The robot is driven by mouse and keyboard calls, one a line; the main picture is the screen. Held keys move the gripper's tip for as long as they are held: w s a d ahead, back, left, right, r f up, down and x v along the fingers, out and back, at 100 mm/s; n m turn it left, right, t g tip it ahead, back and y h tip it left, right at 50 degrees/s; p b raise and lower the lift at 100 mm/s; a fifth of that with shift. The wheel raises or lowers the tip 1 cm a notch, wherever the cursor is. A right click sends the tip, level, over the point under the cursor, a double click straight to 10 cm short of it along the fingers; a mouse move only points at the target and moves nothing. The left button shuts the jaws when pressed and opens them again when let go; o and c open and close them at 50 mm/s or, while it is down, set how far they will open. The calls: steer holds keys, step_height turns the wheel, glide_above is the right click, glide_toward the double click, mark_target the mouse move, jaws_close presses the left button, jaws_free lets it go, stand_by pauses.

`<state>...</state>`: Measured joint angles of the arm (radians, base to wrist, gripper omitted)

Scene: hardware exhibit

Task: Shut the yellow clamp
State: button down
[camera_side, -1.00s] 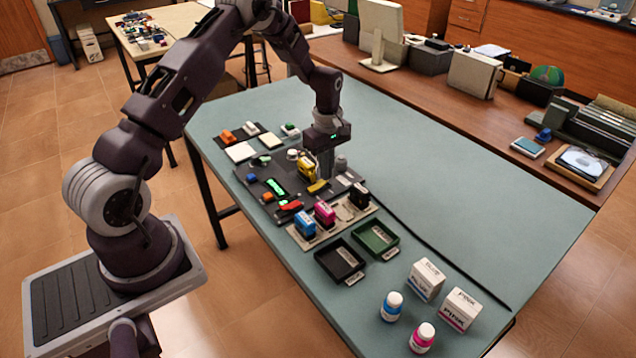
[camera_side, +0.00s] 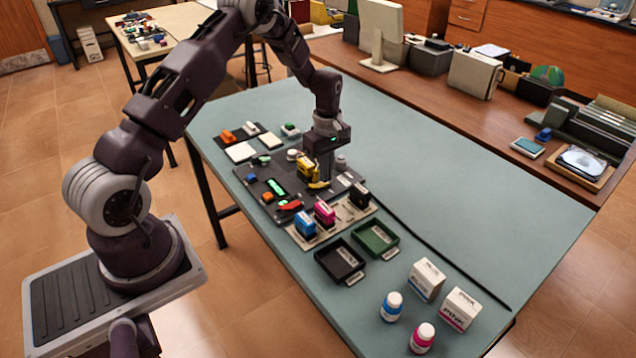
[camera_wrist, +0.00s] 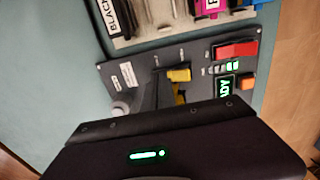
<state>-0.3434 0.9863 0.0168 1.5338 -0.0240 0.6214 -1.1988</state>
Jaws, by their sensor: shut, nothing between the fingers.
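The yellow clamp (camera_side: 306,168) stands on the dark panel board, with its yellow handle end (camera_side: 319,185) pointing toward the near side. In the wrist view its yellow handle tip (camera_wrist: 179,75) shows, with another yellow part below it, and my gripper's dark body hides the rest. My gripper (camera_side: 325,179) points down right beside the clamp on its right side, with its fingers shut and empty. I cannot tell whether the fingers touch the handle, nor whether the clamp is fully shut.
The dark board (camera_side: 343,182) also carries a red switch (camera_side: 290,205) and a green-lit display (camera_side: 276,187).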

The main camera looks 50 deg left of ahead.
step_height(320, 180, up, 6)
steer(key=shift+r, duration=0.15)
stand_by(0.3)
steer(key=s+d+r+m+t, duration=0.1)
steer(key=s+d+r+m, duration=0.3)
steer(key=r, duration=0.5)
steer(key=s+d+r+m+t, duration=0.1)
steer(key=s+d+r+m, duration=0.3)
steer(key=r, duration=0.5)
steer(key=s+d+r+m+t, duration=0.1)
steer(key=s+d+m, duration=0.3)
steer(key=s, duration=0.7)
steer(key=s+d+r+m+t, duration=0.2)
steer(key=s+d+r+m, duration=0.2)
steer(key=s, duration=0.7)
steer(key=shift+d+m+t, duration=0.15)
steer(key=shift+m+t, duration=0.15)
steer(key=shift+m, duration=0.7)
steer(key=c, duration=2.2)
jaws_free()
steer(key=shift+r, duration=0.1)
